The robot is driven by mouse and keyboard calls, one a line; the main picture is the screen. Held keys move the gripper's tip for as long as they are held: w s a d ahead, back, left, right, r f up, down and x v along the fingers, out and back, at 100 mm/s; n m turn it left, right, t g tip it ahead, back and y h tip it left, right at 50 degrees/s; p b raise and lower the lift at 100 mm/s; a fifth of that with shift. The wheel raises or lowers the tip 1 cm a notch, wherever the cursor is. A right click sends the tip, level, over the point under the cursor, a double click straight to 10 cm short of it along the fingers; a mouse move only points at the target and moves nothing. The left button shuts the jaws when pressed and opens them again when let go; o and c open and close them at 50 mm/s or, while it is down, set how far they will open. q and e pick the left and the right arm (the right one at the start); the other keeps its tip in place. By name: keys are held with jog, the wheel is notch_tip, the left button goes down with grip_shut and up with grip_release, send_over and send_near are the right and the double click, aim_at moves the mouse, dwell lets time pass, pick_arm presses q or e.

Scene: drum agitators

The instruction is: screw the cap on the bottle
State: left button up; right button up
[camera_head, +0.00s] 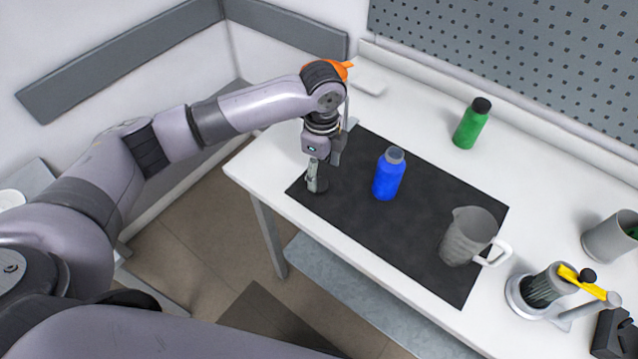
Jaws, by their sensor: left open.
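A blue bottle (387,177) stands upright on the black mat, and its neck at the top looks pale and uncapped. My left gripper (317,184) is open and points down at the mat's left end, to the left of the bottle and apart from it. A small dark round thing shows at its fingertips, low over the mat. It looks like a cap, but the fingers partly hide it and it blends with the mat. My right gripper is not in view.
The black mat (420,250) lies on a white table (263,165). A grey jug (466,238) stands on its right part. Behind is a green bottle (470,128) with a black cap. A grey container (608,238) and a holder with a yellow-handled tool (583,282) are at right.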

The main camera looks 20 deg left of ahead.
aim_at(319, 184)
pick_arm(q)
jog(key=shift+a+f+p, duration=0.1)
jog(key=shift+f+p, duration=0.2)
jog(key=shift+f, duration=0.1)
jog(key=f, duration=0.1)
jog(key=f+p, duration=0.1)
jog(key=f, duration=0.1)
jog(key=shift+a+f, duration=0.25)
jog(key=shift+f, duration=0.05)
jog(key=shift+w+f, duration=0.1)
jog(key=shift+f, duration=0.3)
jog(key=shift+c, duration=0.6)
jog(key=c, duration=0.7)
